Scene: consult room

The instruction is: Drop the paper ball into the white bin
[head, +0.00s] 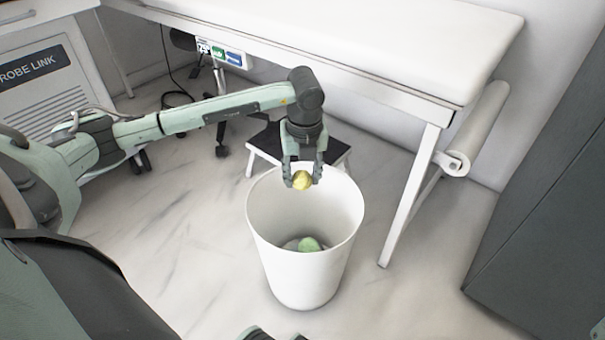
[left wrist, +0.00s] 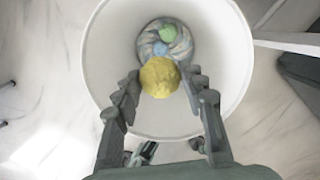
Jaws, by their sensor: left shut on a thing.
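The yellow paper ball (head: 302,180) is held between the fingertips of my left gripper (head: 303,182), which points down over the opening of the white bin (head: 300,262). The bin stands upright on the floor. In the left wrist view, the yellow ball (left wrist: 159,77) sits between the two fingers (left wrist: 160,88), with the round bin (left wrist: 108,50) below it. A green crumpled ball (head: 309,244) lies inside the bin at the bottom.
A black-topped step stool (head: 266,142) stands behind the bin. An exam table (head: 418,196) with a paper roll (head: 478,130) is behind and right. A dark cabinet (head: 550,190) stands at far right.

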